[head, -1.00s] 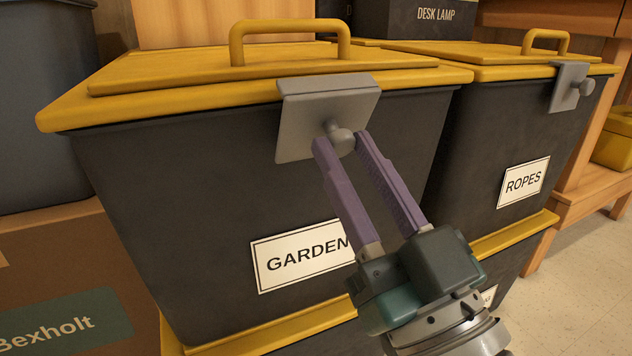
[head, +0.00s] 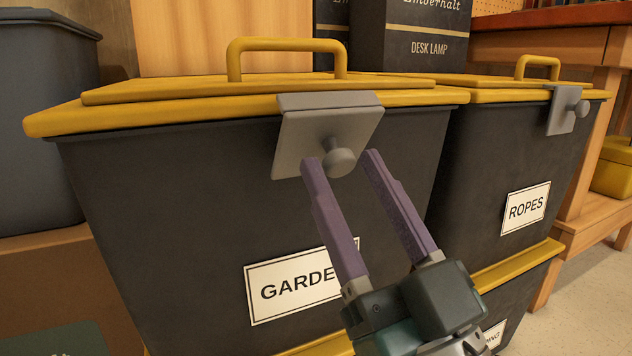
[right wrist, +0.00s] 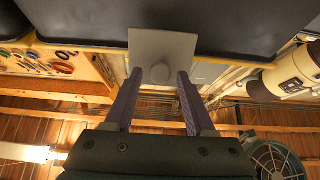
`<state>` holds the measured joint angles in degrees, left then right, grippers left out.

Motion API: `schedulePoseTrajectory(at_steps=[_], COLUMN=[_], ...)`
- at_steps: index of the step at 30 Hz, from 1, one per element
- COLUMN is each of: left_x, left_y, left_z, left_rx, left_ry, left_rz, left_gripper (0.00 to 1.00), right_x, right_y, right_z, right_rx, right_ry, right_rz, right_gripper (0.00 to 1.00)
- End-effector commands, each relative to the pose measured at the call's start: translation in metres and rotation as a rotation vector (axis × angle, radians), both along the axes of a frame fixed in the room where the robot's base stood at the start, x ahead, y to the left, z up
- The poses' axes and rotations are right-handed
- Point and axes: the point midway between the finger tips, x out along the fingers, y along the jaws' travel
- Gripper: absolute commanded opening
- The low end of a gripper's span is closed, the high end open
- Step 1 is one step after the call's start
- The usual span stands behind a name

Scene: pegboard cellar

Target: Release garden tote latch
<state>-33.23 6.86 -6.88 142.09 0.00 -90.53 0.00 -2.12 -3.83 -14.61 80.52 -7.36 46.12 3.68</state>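The garden tote (head: 180,200) is a dark bin with a yellow lid, its white GARDEN label partly covered by my right gripper. Its grey latch (head: 300,130) hangs over the lid's front edge and has a round knob (head: 338,160). My right gripper (head: 341,160) has two purple fingers, spread apart with their tips on either side of the knob. In the right wrist view the knob (right wrist: 160,73) shows between the fingertips with a gap on each side. Whether the latch is hooked cannot be told. My left gripper is not in view.
The ROPES tote (head: 480,160), with a similar latch (head: 563,110), stands close on the right. A desk lamp box (head: 420,45) is behind. A blue-grey bin (head: 45,130) stands at the left. Open floor (head: 590,290) shows at lower right.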

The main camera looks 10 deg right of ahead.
Motion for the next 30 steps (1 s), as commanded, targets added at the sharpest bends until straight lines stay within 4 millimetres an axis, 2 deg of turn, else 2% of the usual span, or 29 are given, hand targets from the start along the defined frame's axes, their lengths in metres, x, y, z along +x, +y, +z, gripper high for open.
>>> schedulePoseTrajectory(at_steps=[11, 24, 30], left_x=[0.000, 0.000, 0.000], left_y=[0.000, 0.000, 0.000], left_z=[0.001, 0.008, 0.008], left_rx=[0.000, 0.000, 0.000], left_ry=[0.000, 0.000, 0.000], left_rz=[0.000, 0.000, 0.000], left_gripper=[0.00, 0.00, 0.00], right_x=[-0.004, -0.065, -0.077], right_y=[-0.001, -0.021, -0.025], right_z=[-0.003, -0.050, -0.058], right_rx=[-0.001, -0.002, 0.000], right_ry=[0.003, 0.004, 0.001], right_rz=[0.000, 0.001, 0.000], right_gripper=[0.62, 0.62, 0.62])
